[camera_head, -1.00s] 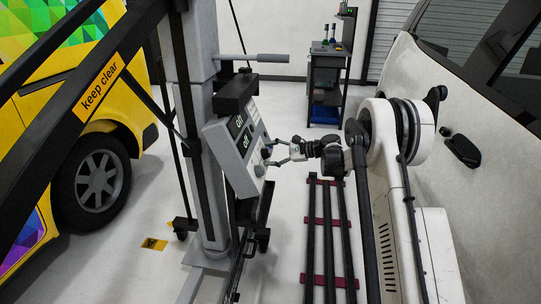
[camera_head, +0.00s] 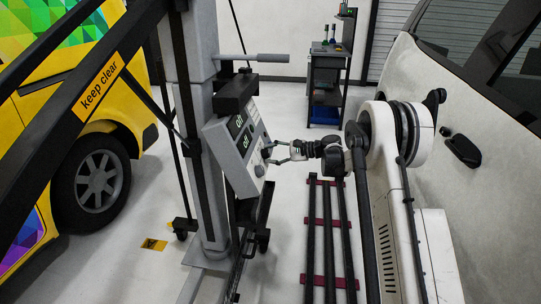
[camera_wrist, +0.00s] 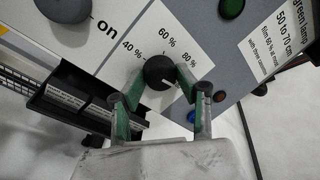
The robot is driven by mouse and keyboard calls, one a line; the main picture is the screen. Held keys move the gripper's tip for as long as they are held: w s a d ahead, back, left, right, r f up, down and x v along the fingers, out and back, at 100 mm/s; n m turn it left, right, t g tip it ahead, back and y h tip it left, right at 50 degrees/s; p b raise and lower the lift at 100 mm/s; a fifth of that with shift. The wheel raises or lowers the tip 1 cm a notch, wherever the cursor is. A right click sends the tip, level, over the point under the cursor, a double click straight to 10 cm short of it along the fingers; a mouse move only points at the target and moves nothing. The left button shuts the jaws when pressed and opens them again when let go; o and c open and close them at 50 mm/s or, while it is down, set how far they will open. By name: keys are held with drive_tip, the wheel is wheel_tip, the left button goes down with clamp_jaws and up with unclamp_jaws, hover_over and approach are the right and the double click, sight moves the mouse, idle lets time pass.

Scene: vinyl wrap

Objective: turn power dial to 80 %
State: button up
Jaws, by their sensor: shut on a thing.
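The power dial (camera_wrist: 157,71) is a round black knob on the grey and white control panel (camera_wrist: 110,62). Printed marks for 40 %, 60 % and 80 % run around it in the wrist view. A small pale mark shows on the knob's lower right side; I cannot tell surely which value it indicates. My gripper (camera_wrist: 160,76) has its green-padded fingers on either side of the dial and is shut on it. In the head view, my gripper (camera_head: 277,152) reaches the right side of the panel (camera_head: 236,158); the dial is too small to read there.
A large grey knob marked "on" (camera_wrist: 65,8) lies up left of the dial. A green lamp (camera_wrist: 231,8) and a blue button (camera_wrist: 191,116) are nearby. A white vehicle (camera_head: 480,60) stands right, a yellow van (camera_head: 90,110) left.

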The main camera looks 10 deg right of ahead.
drive_tip(key=shift+w+n+g+y+b, duration=0.15)
drive_tip(key=shift+n+g+y, duration=0.25)
drive_tip(key=shift+n, duration=2.4)
drive_tip(key=shift+n+g+y+b, duration=0.25)
drive_tip(key=shift+n+g, duration=0.25)
drive_tip(key=shift+n, duration=2.3)
drive_tip(key=o, duration=1.2)
drive_tip(key=shift+c, duration=0.2)
drive_tip(key=shift+d, duration=0.1)
drive_tip(key=v, duration=1.2)
